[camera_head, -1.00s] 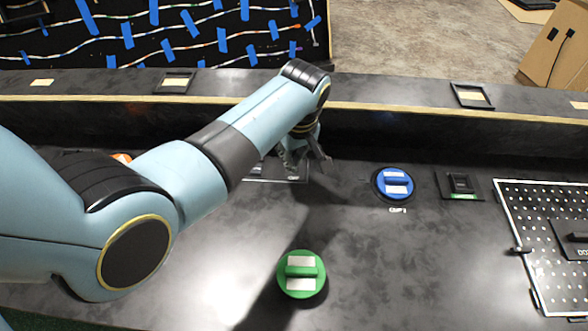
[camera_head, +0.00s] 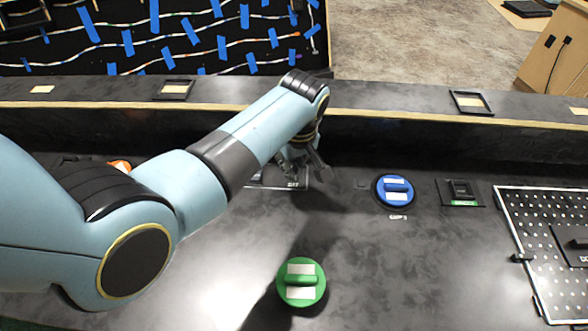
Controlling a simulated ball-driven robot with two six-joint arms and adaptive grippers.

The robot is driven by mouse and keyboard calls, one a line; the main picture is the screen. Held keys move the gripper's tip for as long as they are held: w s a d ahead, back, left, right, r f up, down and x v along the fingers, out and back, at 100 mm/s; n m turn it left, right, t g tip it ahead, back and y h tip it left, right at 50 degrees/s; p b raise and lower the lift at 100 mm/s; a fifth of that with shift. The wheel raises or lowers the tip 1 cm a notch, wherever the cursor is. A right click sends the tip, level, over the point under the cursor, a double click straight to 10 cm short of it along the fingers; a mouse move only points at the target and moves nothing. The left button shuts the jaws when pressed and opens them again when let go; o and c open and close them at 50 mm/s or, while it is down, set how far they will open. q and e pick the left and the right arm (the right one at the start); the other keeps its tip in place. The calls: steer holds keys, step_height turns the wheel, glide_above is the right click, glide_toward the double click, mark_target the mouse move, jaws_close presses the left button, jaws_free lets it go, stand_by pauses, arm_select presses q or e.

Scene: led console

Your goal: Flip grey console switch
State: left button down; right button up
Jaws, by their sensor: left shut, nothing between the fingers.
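My left gripper (camera_head: 305,172) is at the centre of the head view, at the far part of the dark console. It is shut and empty. Its fingers are over or beside a small switch plate (camera_head: 262,183) with a pale label. The arm and fingers hide much of this plate, and I cannot tell its switch position or whether the fingers touch it. A second dark switch (camera_head: 461,188) on a square plate with a green label stands to the right. My right gripper is not in view.
A blue round knob (camera_head: 395,191) stands right of the gripper. A green round knob (camera_head: 301,283) is nearer to me. A perforated panel (camera_head: 535,225) lies at the right. A raised ledge (camera_head: 400,101) runs behind. The console between the knobs is clear.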

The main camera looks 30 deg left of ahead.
arm_select(q)
steer(key=shift+f, duration=0.25)
stand_by(0.4)
steer(key=shift+f+b, duration=0.75)
steer(key=shift+f, duration=0.4)
steer(key=shift+f, duration=0.1)
steer(key=shift+w+a+b, duration=0.25)
steer(key=shift+w+b, duration=0.2)
steer(key=shift+w, duration=0.15)
steer(key=shift+w+a, duration=0.25)
steer(key=shift+w, duration=0.15)
step_height(320, 180, up, 7)
steer(key=p, duration=0.7)
steer(key=shift+s+d+p, duration=0.25)
steer(key=shift+s+p, duration=0.15)
